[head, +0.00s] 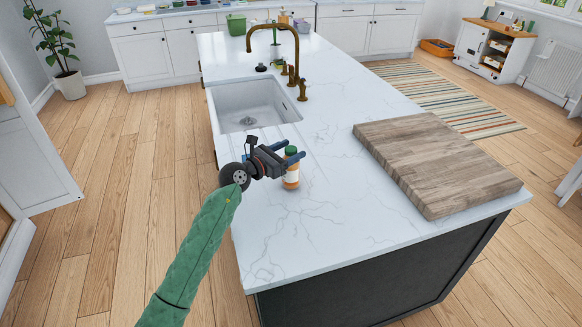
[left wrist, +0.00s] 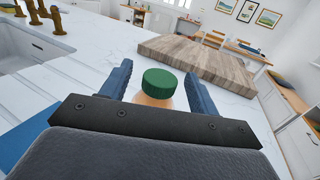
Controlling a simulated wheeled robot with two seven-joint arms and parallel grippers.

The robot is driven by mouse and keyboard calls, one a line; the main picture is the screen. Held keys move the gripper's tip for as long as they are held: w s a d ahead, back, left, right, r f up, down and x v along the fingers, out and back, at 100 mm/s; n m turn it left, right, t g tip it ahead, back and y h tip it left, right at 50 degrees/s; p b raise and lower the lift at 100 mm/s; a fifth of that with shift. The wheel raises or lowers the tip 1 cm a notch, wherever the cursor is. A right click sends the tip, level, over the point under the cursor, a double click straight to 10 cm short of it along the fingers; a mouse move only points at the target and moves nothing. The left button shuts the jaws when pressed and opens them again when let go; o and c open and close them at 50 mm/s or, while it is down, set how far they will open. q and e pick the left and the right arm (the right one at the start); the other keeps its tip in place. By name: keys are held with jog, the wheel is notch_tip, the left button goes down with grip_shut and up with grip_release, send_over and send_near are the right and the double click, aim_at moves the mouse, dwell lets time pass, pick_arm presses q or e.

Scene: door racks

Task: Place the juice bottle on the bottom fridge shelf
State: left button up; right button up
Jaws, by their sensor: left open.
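The juice bottle (head: 291,172) stands upright on the white marble island, with a green cap and an orange body. My left gripper (head: 297,158) is open at the bottle, with its blue fingers level with the upper part of it. In the left wrist view, the green cap (left wrist: 159,82) shows between the two open fingers (left wrist: 158,88), apart from both. The lower part of the bottle is hidden there by the gripper body. My right gripper is in neither view. The fridge shelf is not seen.
A thick wooden cutting board (head: 435,160) lies on the island (head: 330,240) to the right of the bottle. A sink (head: 250,104) with a brass tap (head: 297,62) is behind it. Wood floor is open left of the island. A white panelled unit (head: 30,160) stands at the far left.

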pick_arm(q)
jog(key=shift+w+d, duration=0.25)
grip_shut()
jog(key=shift+r, duration=0.2)
